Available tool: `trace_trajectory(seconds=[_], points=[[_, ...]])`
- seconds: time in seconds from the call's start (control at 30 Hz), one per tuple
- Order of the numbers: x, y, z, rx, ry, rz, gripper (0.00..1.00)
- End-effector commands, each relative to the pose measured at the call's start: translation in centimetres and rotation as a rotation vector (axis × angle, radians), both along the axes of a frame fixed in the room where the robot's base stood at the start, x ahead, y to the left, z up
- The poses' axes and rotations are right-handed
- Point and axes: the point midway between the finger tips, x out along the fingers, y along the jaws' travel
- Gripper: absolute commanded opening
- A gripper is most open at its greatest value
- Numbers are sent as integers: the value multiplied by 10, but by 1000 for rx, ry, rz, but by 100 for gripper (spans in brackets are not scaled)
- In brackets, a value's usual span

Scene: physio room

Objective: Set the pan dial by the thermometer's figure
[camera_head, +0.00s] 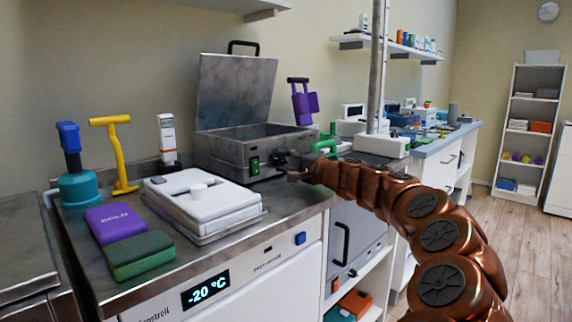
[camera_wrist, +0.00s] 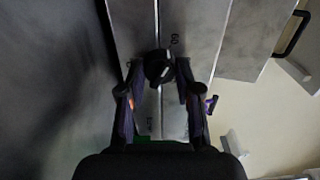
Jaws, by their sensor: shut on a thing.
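The metal pan (camera_head: 225,147) stands at the back of the counter with its lid (camera_head: 237,90) raised. Its dark dial (camera_head: 280,158) is low on the front face, partly hidden by my gripper (camera_head: 296,174). In the wrist view the round black dial (camera_wrist: 158,66) sits between the fingertips of my gripper (camera_wrist: 158,82), which is shut on it. A figure that looks like 60 is printed beside the dial; another mark lower down is too small to read. A white upright device with a red label (camera_head: 167,136), possibly the thermometer, stands left of the pan; its figure is not readable.
A green switch (camera_head: 254,166) is left of the dial. A white lidded box (camera_head: 205,205), purple pack (camera_head: 115,222), green pack (camera_head: 138,255), yellow-handled tool (camera_head: 114,150) and teal pot (camera_head: 80,187) occupy the counter. A display below reads -20 °C (camera_head: 206,289).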

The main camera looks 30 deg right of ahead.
Motion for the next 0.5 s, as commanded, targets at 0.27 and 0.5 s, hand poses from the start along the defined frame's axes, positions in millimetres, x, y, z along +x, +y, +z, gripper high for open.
trace_trajectory(seconds=[0.27, 0.5], points=[[0, 2, -1, 0, 2, 4, 39], [0, 1, -1, 1, 1, 2, 59]])
